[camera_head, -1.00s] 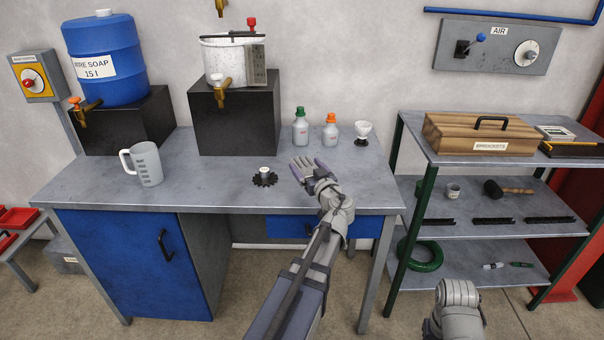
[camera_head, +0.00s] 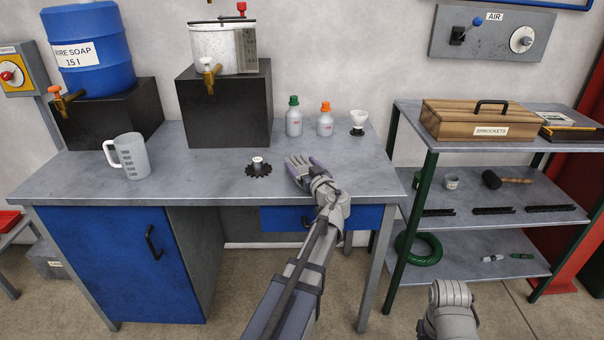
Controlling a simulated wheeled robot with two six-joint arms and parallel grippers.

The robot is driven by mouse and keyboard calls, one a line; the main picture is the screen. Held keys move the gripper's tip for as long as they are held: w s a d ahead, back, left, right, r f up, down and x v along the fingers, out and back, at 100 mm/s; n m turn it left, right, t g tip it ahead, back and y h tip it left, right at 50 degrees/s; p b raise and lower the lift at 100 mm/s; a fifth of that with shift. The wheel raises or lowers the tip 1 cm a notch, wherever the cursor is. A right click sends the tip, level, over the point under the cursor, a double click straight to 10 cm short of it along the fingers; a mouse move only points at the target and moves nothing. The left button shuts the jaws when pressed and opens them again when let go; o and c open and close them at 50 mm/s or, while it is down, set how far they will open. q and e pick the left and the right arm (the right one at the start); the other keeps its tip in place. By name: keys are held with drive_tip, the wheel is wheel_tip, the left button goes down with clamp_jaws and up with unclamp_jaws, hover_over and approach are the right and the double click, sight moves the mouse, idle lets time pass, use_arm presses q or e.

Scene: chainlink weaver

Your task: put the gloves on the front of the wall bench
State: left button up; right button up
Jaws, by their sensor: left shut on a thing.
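A shelf rack (camera_head: 470,158) stands to the right. The bench front between jug and sprocket is clear.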

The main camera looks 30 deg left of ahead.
use_arm(q)
drive_tip(key=shift+w+a+f, duration=0.15)
drive_tip(key=shift+w+f, duration=0.05)
drive_tip(key=shift+f, duration=0.1)
drive_tip(key=shift+f, duration=0.1)
drive_tip(key=o, duration=1.2)
drive_tip(key=shift+s+d+r, duration=0.1)
drive_tip(key=shift+d+r, duration=0.1)
drive_tip(key=shift+r, duration=0.05)
drive_tip(key=v, duration=1.1)
drive_tip(key=shift+s+d+f+p, duration=0.15)
drive_tip(key=shift+s+d+p, duration=0.05)
drive_tip(key=shift+d+p, duration=0.15)
